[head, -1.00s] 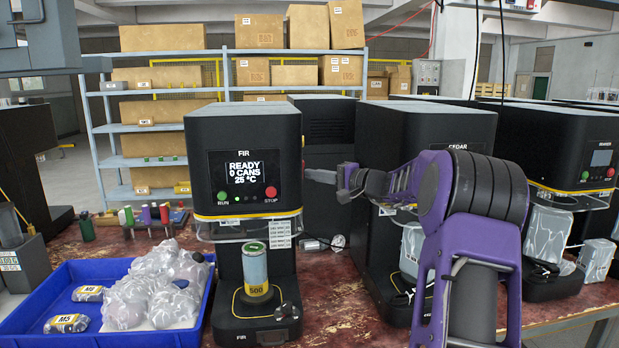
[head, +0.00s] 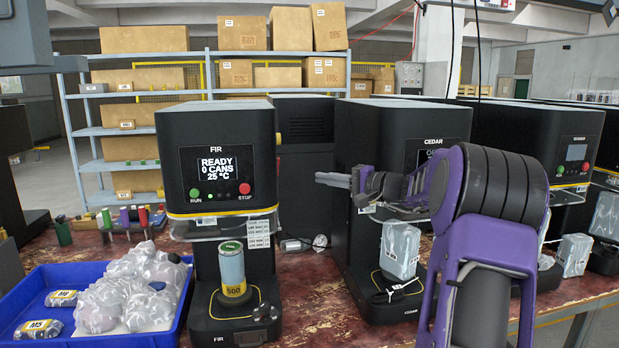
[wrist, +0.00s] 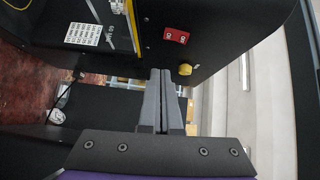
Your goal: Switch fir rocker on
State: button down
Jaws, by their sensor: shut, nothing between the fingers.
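The FIR machine (head: 217,155) is a black seamer with a lit screen reading READY, 0 CANS, 25 °C. A red rocker (wrist: 176,35) with white marks is on its dark side panel in the wrist view; which way it is tipped is too small to tell. The rocker is hidden in the head view. My gripper (head: 319,179) is shut and empty, in the gap between FIR and the CEDAR machine (head: 410,133). In the wrist view my gripper (wrist: 161,72) lies below the rocker, apart from it.
A yellow knob (wrist: 185,69) is on the same panel, near my fingertips. A can (head: 232,269) stands on FIR's base. A blue crate (head: 92,269) with bagged items is at left. White labels (head: 258,233) hang under FIR's head.

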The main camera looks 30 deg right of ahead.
jog(key=v, duration=0.3)
jog(key=shift+s+d+f, duration=0.25)
jog(key=shift+s+f, duration=0.05)
jog(key=shift+s, duration=0.05)
